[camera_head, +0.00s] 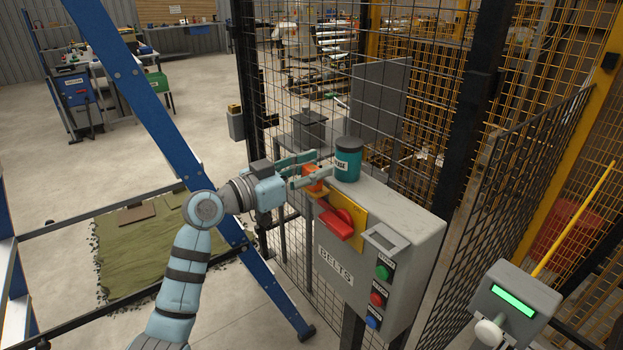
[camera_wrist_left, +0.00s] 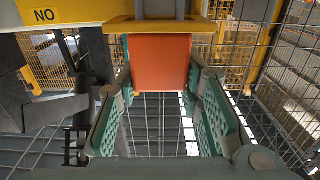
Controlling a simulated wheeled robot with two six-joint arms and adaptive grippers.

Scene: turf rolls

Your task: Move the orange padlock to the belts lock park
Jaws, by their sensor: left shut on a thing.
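The orange padlock (camera_head: 314,186) is at the upper left edge of the grey BELTS box (camera_head: 408,222). My left gripper (camera_head: 312,177) is shut on it, coming in from the left. In the left wrist view the orange padlock body (camera_wrist_left: 160,62) lies between the two green finger pads, with a grey shackle above it, partly hidden by a yellow ledge (camera_wrist_left: 120,25). I cannot tell whether the shackle hangs on the ledge. The box front carries a yellow plate (camera_head: 362,232) with a red handle (camera_head: 337,224). No part labelled as a lock park is readable. My right gripper is out of view.
A dark green cup (camera_head: 347,163) stands on top of the box, close beside the left gripper. Mesh fence (camera_head: 285,100) runs behind. A blue slanted post (camera_head: 140,90) crosses near my left arm. A grey device with a green screen (camera_head: 514,300) stands at lower right.

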